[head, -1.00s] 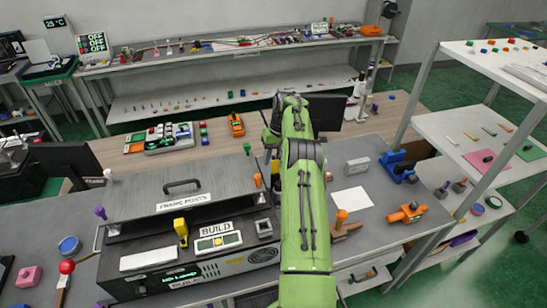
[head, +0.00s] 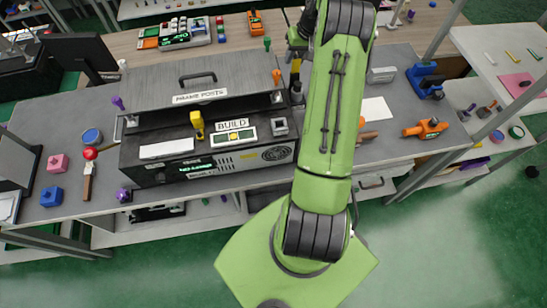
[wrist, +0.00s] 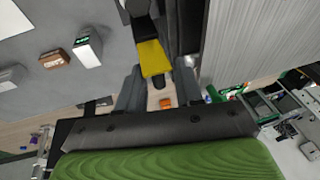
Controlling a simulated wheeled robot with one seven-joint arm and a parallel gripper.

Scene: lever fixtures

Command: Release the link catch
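No part in view is labelled as the link catch, and I cannot tell for certain which part it is. In the wrist view a yellow block-shaped handle (wrist: 153,58) on a dark mount lies just ahead of my gripper (wrist: 157,82), in line with the gap between its grey fingers. The fingers stand apart, and I see no grip on the handle. In the head view my gripper (head: 297,42) is partly hidden behind my green arm, at the right rear of the grey fixture box (head: 225,120). A small yellow part (head: 295,68) shows just below it.
A yellow lever (head: 197,124) and a BUILD panel are on the fixture box. An orange-handled clamp (head: 427,128) and blue fixture (head: 425,80) stand to the right.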

